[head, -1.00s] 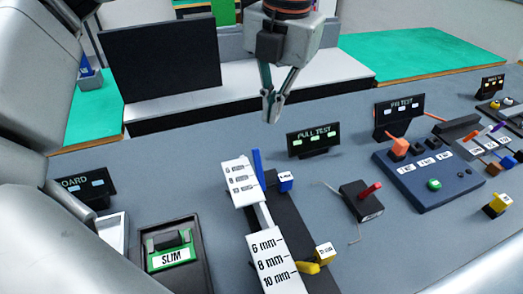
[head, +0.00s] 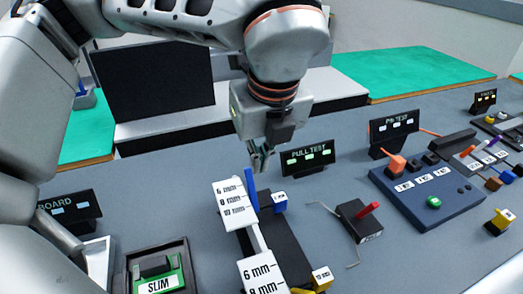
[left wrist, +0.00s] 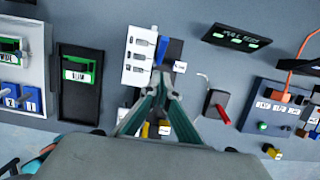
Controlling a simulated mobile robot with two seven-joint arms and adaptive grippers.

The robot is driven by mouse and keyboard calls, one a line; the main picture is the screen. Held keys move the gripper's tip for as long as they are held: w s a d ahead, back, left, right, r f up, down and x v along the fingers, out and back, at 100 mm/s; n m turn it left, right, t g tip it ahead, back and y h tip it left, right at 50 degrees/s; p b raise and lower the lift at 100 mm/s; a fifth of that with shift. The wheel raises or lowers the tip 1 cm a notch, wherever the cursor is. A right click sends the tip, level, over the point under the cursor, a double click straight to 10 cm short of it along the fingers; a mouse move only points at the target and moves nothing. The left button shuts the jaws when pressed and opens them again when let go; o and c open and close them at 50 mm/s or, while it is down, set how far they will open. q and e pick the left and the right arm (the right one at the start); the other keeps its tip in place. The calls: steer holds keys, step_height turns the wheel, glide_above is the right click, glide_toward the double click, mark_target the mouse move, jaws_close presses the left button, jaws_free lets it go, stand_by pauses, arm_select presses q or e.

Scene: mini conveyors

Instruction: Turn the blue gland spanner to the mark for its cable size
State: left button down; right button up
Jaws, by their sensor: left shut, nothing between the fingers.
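The blue gland spanner (head: 251,190) stands as a slim blue lever beside a white scale plate (head: 233,205) marked 6, 8 and 10 mm. In the left wrist view the spanner (left wrist: 161,52) lies along the plate's right edge. My right gripper is not in view.
A second scale plate (head: 262,272), a yellow lever (head: 302,291) and yellow labelled block (head: 321,277) are nearer me. The PULL TEST sign (head: 308,158) stands behind right. A black box with red lever (head: 360,221) is to the right, a SLIM tray (head: 184,248) to the left.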

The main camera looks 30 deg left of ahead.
mark_target(251, 179)
arm_select(q)
steer(key=a+f, duration=0.1)
steer(key=f, duration=0.1)
steer(key=w+f, duration=0.1)
steer(key=f, duration=0.1)
steer(key=w+a+f, duration=0.1)
steer(key=f, duration=0.1)
steer(key=shift+w+a+b, duration=0.2)
steer(key=shift+a+b, duration=0.15)
steer(key=shift+w+a+f, duration=0.35)
steer(key=shift+a, duration=0.05)
steer(key=shift+w+a, duration=0.1)
